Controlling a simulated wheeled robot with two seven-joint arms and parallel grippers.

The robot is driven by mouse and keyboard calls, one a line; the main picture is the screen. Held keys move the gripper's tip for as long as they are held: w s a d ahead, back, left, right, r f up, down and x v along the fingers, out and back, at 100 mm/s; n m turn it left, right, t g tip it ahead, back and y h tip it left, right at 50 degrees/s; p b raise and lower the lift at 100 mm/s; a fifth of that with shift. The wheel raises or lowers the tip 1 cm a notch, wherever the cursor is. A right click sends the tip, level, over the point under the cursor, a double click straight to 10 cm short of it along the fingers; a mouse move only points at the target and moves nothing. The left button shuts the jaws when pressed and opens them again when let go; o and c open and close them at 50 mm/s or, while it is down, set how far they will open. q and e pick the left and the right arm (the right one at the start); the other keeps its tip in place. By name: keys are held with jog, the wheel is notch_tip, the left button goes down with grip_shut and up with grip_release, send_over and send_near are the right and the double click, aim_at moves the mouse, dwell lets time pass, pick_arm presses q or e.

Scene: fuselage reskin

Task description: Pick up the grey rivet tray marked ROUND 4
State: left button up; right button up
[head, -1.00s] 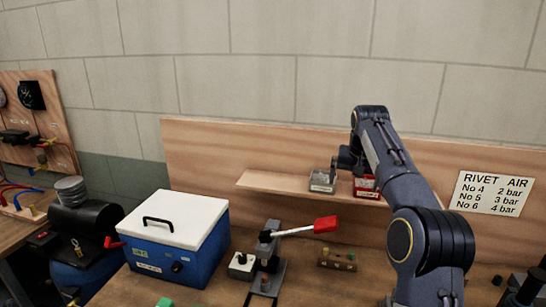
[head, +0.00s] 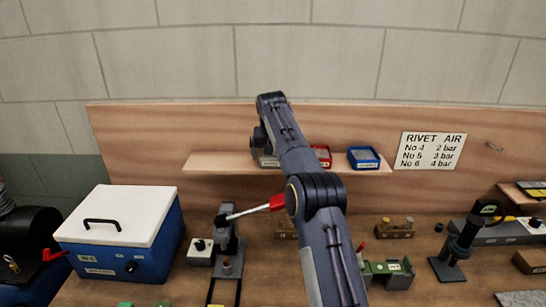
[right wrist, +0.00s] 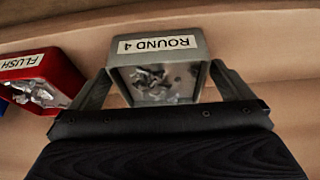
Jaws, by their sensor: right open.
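The grey rivet tray marked ROUND 4 (right wrist: 196,43) fills the middle of the right wrist view, with loose rivets inside. In the head view the tray (head: 268,161) is on the wall shelf, mostly hidden behind my right arm. My right gripper (right wrist: 163,75) is open, with one finger on each side of the tray. I cannot tell whether the fingers touch it. In the head view the right gripper (head: 260,140) is small and partly covered by its own arm. My left gripper is not in view.
A red tray marked FLUSH (right wrist: 40,80) stands beside the grey one; it also shows in the head view (head: 321,155). A blue tray (head: 363,157) is further right on the wooden shelf (head: 215,161). Below are a blue box (head: 125,235) and a red-handled lever press (head: 228,245).

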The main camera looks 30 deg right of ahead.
jog(key=c, duration=1.1)
